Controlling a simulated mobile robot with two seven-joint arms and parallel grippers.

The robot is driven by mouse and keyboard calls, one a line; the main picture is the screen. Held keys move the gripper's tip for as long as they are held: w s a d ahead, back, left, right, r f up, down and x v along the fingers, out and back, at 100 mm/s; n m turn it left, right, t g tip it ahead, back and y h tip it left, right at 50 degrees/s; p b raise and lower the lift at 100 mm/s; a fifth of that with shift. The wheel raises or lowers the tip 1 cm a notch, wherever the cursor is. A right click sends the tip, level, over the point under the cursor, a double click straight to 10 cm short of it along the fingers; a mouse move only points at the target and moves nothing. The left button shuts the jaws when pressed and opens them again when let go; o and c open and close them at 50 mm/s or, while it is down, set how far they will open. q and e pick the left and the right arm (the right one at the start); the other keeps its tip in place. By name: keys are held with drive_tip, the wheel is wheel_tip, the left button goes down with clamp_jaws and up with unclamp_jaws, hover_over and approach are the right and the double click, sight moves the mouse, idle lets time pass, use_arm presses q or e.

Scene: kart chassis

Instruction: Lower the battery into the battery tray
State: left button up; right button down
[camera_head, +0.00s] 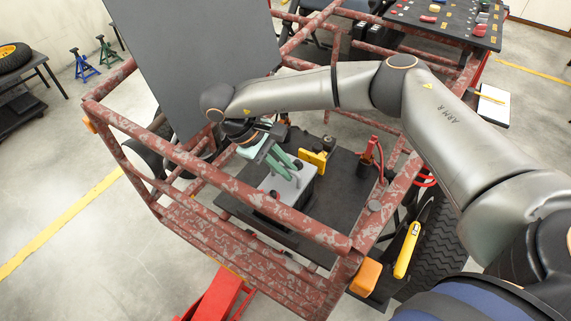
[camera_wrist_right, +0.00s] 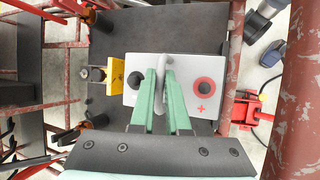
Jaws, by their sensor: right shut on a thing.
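The battery (camera_head: 299,187) is a light grey box with a dark lower body, inside the red kart frame. In the right wrist view its grey top (camera_wrist_right: 201,67) shows a black terminal, a red terminal with a plus sign and a grey carry handle (camera_wrist_right: 162,72). My right gripper (camera_head: 283,166) reaches down from above, its green fingers (camera_wrist_right: 160,95) shut on the handle. A black flat surface (camera_head: 338,198), seemingly the tray area, lies below and around the battery. I cannot tell whether the battery touches it. My left gripper is out of view.
A yellow bracket (camera_head: 313,159) stands close beside the battery's black-terminal side. Rusty red frame tubes (camera_head: 215,171) surround the space. A dark upright panel (camera_head: 195,60) stands behind.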

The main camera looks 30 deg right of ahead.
drive_tip(key=c, duration=1.3)
unclamp_jaws()
drive_tip(key=shift+f, duration=0.1)
drive_tip(key=shift+c, duration=0.2)
drive_tip(key=o, duration=0.4)
drive_tip(key=v, duration=1.2)
drive_tip(key=shift+r, duration=0.2)
drive_tip(key=shift+s, duration=0.1)
